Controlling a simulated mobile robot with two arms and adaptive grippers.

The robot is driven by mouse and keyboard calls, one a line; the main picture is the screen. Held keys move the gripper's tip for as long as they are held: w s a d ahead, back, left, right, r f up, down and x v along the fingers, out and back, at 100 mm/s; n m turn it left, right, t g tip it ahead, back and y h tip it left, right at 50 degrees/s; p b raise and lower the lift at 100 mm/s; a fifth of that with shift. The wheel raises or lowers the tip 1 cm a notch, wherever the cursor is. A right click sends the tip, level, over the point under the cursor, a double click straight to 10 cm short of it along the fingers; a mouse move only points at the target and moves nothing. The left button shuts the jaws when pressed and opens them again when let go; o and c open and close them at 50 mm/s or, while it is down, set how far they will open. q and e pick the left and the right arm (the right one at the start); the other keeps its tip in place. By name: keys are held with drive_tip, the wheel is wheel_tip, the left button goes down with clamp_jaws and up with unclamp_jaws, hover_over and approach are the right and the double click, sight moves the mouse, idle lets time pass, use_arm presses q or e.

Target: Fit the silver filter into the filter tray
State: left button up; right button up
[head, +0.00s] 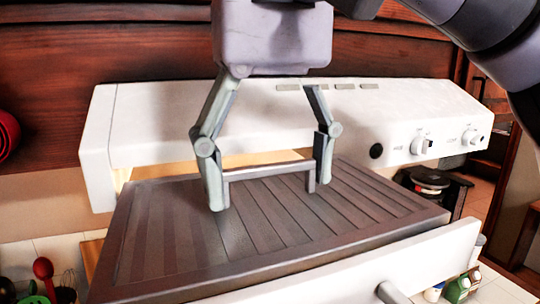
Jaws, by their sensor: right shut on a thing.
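The silver filter (165,240) is a slatted, grey-brown metal panel with a bar handle (268,170) on top. It lies roughly flat, slightly tilted in the picture, in front of the white hood. My right gripper (270,188) comes down from above with its fingers at the two ends of the handle, gripping it. The filter tray shows as a pulled-out white front panel (430,262) along the filter's near right edge. The filter covers most of the tray, so I cannot tell whether it is seated. My left gripper is not in view.
The white hood body (230,110) with knobs (420,146) stands behind the filter, under dark red wood. A coffee maker (432,182) stands at right. Utensils (42,270) are below left, and small bottles (458,289) are below right.

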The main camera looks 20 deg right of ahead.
sight(269, 175)
drive_tip(key=shift+w+f, duration=0.2)
drive_tip(key=shift+f, duration=0.25)
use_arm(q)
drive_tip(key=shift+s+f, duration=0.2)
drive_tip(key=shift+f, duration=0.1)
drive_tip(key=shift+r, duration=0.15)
use_arm(e)
drive_tip(key=shift+r, duration=0.1)
drive_tip(key=shift+s+p, duration=0.1)
drive_tip(key=shift+p, duration=0.2)
use_arm(q)
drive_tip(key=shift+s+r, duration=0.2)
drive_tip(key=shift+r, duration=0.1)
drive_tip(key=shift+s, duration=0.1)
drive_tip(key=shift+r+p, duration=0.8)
drive_tip(key=shift+p, duration=0.05)
idle(0.5)
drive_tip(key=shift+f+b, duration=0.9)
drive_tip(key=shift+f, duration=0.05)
use_arm(e)
drive_tip(key=shift+f, duration=1.4)
drive_tip(key=o, duration=1.6)
drive_tip(key=shift+c, duration=0.2)
